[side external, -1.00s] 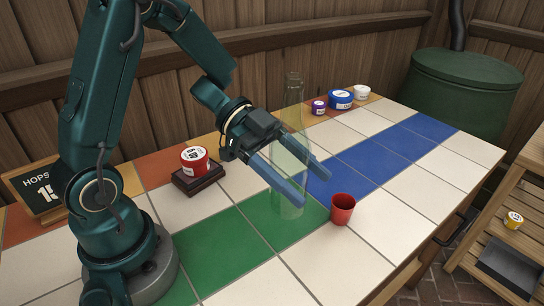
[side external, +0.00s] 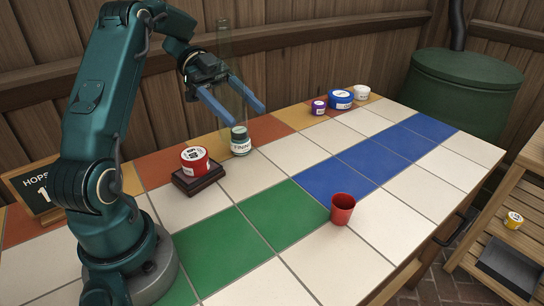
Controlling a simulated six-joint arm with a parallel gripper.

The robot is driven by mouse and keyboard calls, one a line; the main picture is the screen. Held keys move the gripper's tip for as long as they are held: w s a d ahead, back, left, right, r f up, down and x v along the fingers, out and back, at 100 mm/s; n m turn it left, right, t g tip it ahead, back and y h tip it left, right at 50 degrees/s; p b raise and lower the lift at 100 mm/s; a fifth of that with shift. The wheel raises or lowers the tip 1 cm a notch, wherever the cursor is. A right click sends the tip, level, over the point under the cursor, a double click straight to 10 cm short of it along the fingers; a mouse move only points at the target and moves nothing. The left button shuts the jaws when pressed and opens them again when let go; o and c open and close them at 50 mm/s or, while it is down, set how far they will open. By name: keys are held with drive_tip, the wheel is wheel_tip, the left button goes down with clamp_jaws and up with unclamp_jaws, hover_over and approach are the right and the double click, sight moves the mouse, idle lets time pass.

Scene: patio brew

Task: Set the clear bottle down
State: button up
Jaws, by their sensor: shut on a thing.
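The clear bottle (side external: 232,98) is tall, see-through and faint against the wooden wall. It stands upright between the two blue fingers of my gripper (side external: 249,114), which is shut on it. My gripper holds it above the back part of the tiled table (side external: 370,207). The bottle's lower end overlaps the small labelled jar (side external: 240,146) in the picture. The exact gap between the bottle's base and that jar or the table is hard to tell.
A red tub (side external: 194,158) sits on a dark wooden block (side external: 199,178) left of the jar. A red cup (side external: 342,209) stands near the front. Purple (side external: 319,108), blue (side external: 341,99) and white (side external: 362,92) tubs stand at the back right. Green (side external: 235,233) and blue (side external: 348,173) tiles are clear.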

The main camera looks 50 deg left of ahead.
drive_tip(key=a, duration=0.1)
drive_tip(key=a+f, duration=0.1)
drive_tip(key=shift+s+a+n+t, duration=0.2)
drive_tip(key=shift+a+n+t, duration=0.1)
drive_tip(key=shift+a+n, duration=0.1)
drive_tip(key=shift+w+d+f, duration=0.15)
drive_tip(key=shift+d+f, duration=0.1)
drive_tip(key=shift+f, duration=0.05)
drive_tip(key=shift+w+d+f, duration=0.9)
drive_tip(key=shift+d+f, duration=0.65)
drive_tip(key=shift+f, duration=0.2)
drive_tip(key=shift+w+d+f, duration=0.95)
drive_tip(key=shift+d+f, duration=0.6)
drive_tip(key=shift+f, duration=0.25)
drive_tip(key=shift+w+d+f, duration=0.9)
drive_tip(key=shift+d+f, duration=0.65)
drive_tip(key=shift+f, duration=0.2)
drive_tip(key=shift+f, duration=0.15)
drive_tip(key=o, duration=1.6)
